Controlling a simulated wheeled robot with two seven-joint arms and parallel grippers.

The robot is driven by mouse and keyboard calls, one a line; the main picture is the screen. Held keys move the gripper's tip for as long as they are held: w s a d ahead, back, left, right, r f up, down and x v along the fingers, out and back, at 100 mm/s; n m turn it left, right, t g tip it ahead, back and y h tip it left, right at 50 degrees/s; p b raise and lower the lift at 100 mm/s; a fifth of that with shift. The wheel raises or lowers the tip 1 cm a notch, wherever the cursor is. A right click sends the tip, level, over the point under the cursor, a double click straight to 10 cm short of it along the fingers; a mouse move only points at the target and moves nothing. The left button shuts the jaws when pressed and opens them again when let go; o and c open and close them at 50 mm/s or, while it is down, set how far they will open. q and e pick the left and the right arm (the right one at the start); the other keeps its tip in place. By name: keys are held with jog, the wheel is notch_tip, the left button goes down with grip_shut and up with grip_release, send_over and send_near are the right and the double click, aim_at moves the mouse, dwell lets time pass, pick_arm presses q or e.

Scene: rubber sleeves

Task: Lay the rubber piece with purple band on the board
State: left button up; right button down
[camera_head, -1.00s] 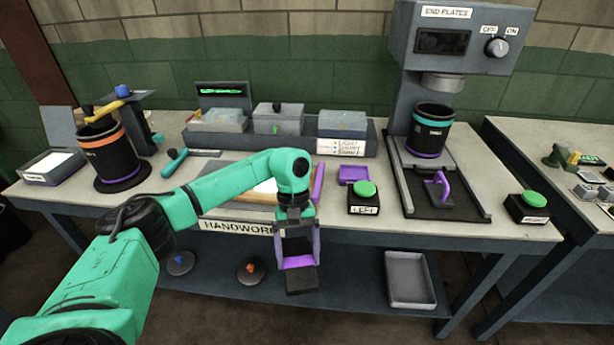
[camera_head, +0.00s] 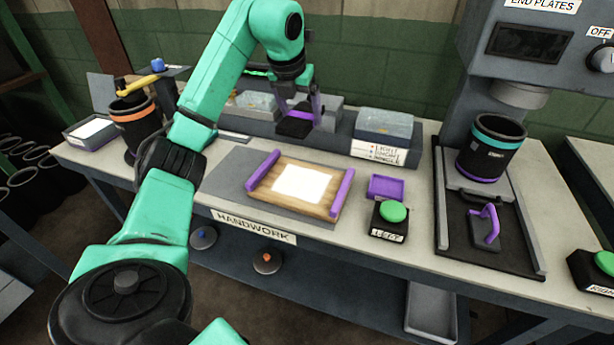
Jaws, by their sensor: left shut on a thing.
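My left gripper (camera_head: 299,108) is raised over the back of the bench, in front of the grey bins. It is shut on a small dark rubber piece (camera_head: 294,125), which hangs below the fingers; purple shows around the jaws, and I cannot tell clearly how much of it is the band. The wooden board (camera_head: 318,206) lies on the bench at the HANDWORK label, in front of and below the gripper. It has a white sheet (camera_head: 302,184) in its middle and a purple bar on its left and right sides. The held piece is apart from the board. My right gripper is not in view.
A small purple tray (camera_head: 388,187) and a green button (camera_head: 393,211) stand right of the board. Further right is the press with a teal-and-purple-banded black cylinder (camera_head: 491,147). A cylinder with an orange band (camera_head: 134,117) stands left. Bins (camera_head: 385,130) line the back.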

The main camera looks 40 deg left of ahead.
pick_arm(q)
jog(key=b, duration=0.1)
send_over(303, 181)
jog(key=s, duration=0.2)
notch_tip(303, 181, down, 9)
jog(key=f, duration=0.9)
jog(key=shift+w+d+f, duration=0.15)
jog(key=shift+w+f, duration=0.15)
jog(key=shift+f, duration=0.1)
jog(key=shift+f, duration=0.1)
jog(key=o, duration=1.3)
jog(key=v, duration=1.2)
jog(key=shift+b, duration=0.35)
